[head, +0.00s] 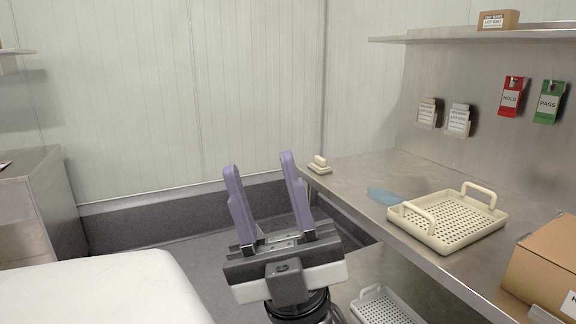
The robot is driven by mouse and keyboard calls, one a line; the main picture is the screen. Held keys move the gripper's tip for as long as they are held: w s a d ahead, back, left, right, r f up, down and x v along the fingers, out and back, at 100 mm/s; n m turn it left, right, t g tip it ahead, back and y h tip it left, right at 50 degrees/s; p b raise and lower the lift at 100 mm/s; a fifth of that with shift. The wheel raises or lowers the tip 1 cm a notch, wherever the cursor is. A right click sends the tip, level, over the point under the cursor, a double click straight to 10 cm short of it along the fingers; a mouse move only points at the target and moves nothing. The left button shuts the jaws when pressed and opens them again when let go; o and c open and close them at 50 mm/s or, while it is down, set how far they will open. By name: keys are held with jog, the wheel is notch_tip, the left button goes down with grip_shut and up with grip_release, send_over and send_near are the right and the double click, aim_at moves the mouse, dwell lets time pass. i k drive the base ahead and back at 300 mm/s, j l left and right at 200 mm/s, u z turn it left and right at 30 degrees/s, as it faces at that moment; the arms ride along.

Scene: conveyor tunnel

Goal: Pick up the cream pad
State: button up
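The cream pad (320,166) is a small flat block with a raised grip on top. It lies at the far left corner of the steel counter (390,168), close to the edge. My gripper (260,165) has two purple fingers pointing up in the picture, spread wide apart with nothing between them. It shows left of the pad and apart from it, and its right fingertip appears close to the pad in the picture. The depth between them is hard to tell.
A cream perforated tray (406,216) with two handles stands on the counter, with a blue translucent piece (385,195) behind it. A cardboard box (548,262) is at the right. Another tray (374,294) sits below the counter. A white surface (110,290) is at lower left.

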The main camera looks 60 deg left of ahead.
aim_at(319, 166)
jog(key=u, duration=1.45)
jog(key=i+j+z, duration=0.2)
jog(key=i+j, duration=0.2)
jog(key=i, duration=0.4)
jog(key=i+j+z, duration=0.15)
jog(key=i+j, duration=0.35)
jog(key=i, duration=0.3)
jog(key=i+j+z, duration=0.2)
jog(key=i+j, duration=0.4)
jog(key=i, duration=0.15)
